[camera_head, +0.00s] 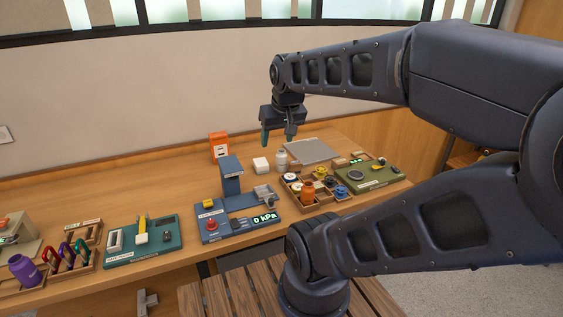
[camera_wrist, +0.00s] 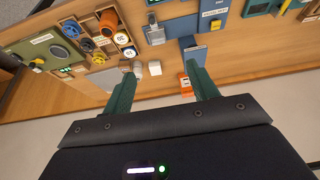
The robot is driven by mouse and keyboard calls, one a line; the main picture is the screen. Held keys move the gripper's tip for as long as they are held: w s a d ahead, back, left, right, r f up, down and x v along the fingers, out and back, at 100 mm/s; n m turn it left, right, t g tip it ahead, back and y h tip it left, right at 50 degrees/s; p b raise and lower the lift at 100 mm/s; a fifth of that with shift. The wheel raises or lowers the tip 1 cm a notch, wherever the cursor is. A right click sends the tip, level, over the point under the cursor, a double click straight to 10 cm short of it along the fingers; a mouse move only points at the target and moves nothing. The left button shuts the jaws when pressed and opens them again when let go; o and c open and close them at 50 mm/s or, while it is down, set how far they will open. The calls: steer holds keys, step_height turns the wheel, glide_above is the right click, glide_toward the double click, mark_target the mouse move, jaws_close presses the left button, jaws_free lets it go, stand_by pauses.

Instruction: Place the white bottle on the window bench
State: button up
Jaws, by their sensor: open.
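A small white bottle (camera_head: 281,160) with a greyish top stands upright on the long wooden bench (camera_head: 165,190) below the window. It sits between a white block (camera_head: 261,165) and a grey flat pad (camera_head: 307,151). My gripper (camera_head: 278,136) is open and empty, pointing down above the bench near the bottle. In the wrist view the open fingers of my gripper (camera_wrist: 160,62) show the bottle (camera_wrist: 137,68) close to the left fingertip in the picture, apparently beyond it. Whether they touch cannot be told, but the bottle is not between closed jaws.
A wooden organizer (camera_head: 323,207) with several coloured parts stands in front of the bottle. A blue press station (camera_head: 230,215) is to its left, an orange box (camera_head: 219,147) behind left, and a green station (camera_head: 366,178) at right. A slatted wooden seat (camera_head: 240,291) is in the foreground.

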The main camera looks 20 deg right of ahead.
steer(key=w+f+m+t, duration=0.2)
steer(key=w+f+t, duration=0.1)
steer(key=w, duration=1.1)
steer(key=w+f+m+t, duration=0.1)
steer(key=w+f+t, duration=0.2)
steer(key=w, duration=1)
steer(key=m+t+h, duration=0.2)
steer(key=m+h, duration=0.4)
steer(key=h, duration=0.7)
glide_above(280, 153)
steer(key=s, duration=0.1)
step_height(280, 153, down, 14)
steer(key=f, duration=0.1)
steer(key=shift+a+f, duration=0.25)
steer(key=shift+f, duration=1.3)
steer(key=shift+a+f, duration=0.2)
steer(key=shift+f, duration=1.3)
steer(key=shift+x, duration=2.55)
steer(key=shift+f, duration=0.1)
jaws_close()
